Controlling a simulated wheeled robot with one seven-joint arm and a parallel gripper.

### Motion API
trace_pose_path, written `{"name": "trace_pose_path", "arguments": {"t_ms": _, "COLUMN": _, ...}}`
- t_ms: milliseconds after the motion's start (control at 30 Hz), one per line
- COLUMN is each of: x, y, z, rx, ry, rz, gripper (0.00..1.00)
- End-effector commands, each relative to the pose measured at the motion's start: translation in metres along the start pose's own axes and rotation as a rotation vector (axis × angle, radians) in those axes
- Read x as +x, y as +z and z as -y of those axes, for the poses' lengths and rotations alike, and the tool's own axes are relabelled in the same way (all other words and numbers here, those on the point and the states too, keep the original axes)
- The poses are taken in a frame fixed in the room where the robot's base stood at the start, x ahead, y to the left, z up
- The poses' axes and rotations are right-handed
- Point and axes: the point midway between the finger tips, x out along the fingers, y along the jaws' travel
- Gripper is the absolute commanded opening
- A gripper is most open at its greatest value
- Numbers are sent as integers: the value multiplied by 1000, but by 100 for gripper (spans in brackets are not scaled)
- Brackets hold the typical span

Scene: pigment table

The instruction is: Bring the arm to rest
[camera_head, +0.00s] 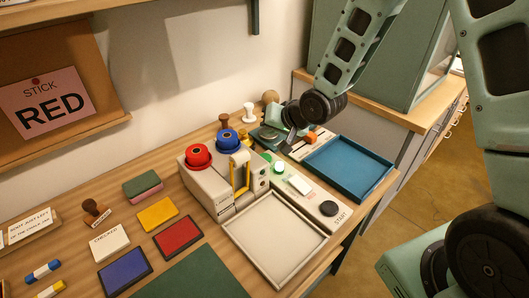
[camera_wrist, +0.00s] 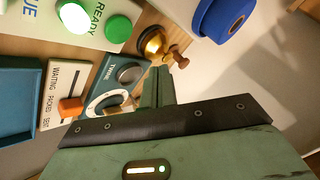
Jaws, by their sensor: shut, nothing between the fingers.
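My arm reaches in from the upper right of the head view. In the wrist view my gripper (camera_wrist: 156,84) shows as narrow green fingers, shut and empty. Whether the fingertips touch anything cannot be told.
A blue tray (camera_head: 348,168) lies right of the gripper, with an orange block (camera_head: 310,137) beside it. A pale empty tray (camera_head: 275,236) is in front. Stamps stand behind, near the wall.

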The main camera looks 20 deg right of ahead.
Motion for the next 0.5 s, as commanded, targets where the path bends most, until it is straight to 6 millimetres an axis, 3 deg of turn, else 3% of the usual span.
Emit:
{"name": "trace_pose_path", "arguments": {"t_ms": 367, "x": 0, "y": 0, "z": -1, "rx": -4, "ry": 4, "rz": 1, "gripper": 0}}
{"name": "trace_pose_path", "arguments": {"t_ms": 500, "x": -18, "y": -2, "z": -11, "rx": -55, "ry": 70, "rz": 14, "gripper": 0}}
